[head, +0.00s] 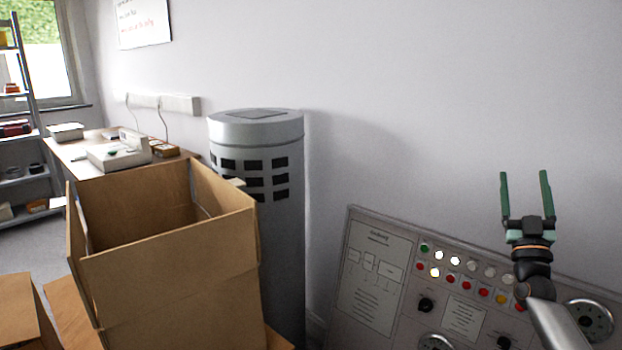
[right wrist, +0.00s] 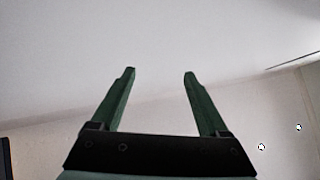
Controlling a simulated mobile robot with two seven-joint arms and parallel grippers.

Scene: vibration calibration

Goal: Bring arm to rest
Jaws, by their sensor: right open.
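My right gripper (head: 527,190) is raised at the right of the head view, in front of the upper edge of a grey control panel (head: 375,230). Its two green fingers point up and stand apart, open and empty. The right wrist view also shows the open gripper (right wrist: 158,75), with only plain wall and ceiling-like surfaces beyond the fingers. My right arm comes in from the lower right and covers part of the panel. My left gripper is in neither view.
The panel has lit buttons, knobs and round dials. An open cardboard box (head: 165,285) stands at the left front, beside a grey cylinder (head: 258,135) with dark slots. A desk (head: 85,165) with devices and a shelf (head: 28,150) stand behind. The wall above the panel is bare.

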